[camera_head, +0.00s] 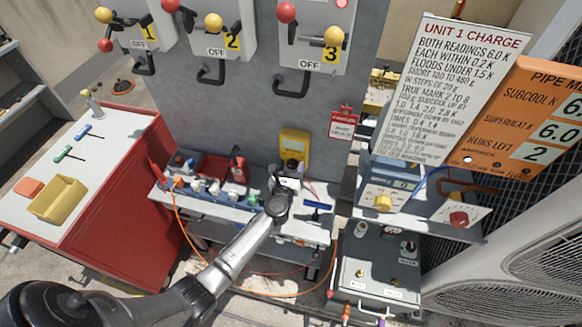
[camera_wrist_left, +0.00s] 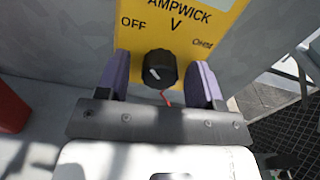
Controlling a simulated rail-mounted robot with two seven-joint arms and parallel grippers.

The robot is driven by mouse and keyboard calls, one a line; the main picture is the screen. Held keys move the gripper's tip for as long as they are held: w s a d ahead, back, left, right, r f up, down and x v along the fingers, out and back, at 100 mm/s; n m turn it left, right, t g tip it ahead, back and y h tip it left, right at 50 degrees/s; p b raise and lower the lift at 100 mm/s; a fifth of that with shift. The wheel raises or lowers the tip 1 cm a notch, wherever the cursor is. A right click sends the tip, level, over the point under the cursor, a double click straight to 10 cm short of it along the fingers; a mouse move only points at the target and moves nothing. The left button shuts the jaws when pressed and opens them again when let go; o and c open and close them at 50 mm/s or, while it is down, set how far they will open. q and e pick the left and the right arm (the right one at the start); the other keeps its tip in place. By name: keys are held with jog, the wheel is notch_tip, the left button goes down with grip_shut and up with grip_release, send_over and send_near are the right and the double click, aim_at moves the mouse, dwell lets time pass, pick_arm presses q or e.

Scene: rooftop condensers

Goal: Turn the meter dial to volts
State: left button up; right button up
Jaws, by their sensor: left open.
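The yellow meter (camera_head: 294,146) is upright against the grey panel behind the bench. In the left wrist view the meter's face (camera_wrist_left: 215,22) reads AMPWICK, with OFF at left, V at top middle and Ohm at right. Its black dial (camera_wrist_left: 160,67) sits below the V; a white mark shows on the left part of the knob, on the OFF side. My left gripper (camera_wrist_left: 162,80) is open, with one purple finger on each side of the dial and gaps to it. In the head view the left gripper (camera_head: 290,180) hides the meter's lower part. My right gripper is not in view.
The bench (camera_head: 318,227) holds several small tools and a red bin (camera_head: 213,168). Three switch boxes (camera_head: 222,30) hang above. At right are a blue instrument (camera_head: 388,187), a white UNIT 1 CHARGE sign (camera_head: 437,90) and an orange board (camera_head: 535,115). A red cabinet (camera_head: 130,205) stands at left.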

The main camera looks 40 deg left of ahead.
pick_arm(q)
jog(key=shift+c, duration=0.3)
jog(key=c, duration=0.9)
jog(key=shift+o, duration=0.2)
jog(key=shift+m, duration=0.3)
jog(key=m+p, duration=0.1)
jog(key=m, duration=0.2)
jog(key=shift+r+p, duration=0.1)
jog(key=shift+p, duration=0.2)
jog(key=m+p, duration=0.1)
jog(key=m, duration=0.2)
jog(key=shift+m, duration=1)
jog(key=shift+d, duration=0.1)
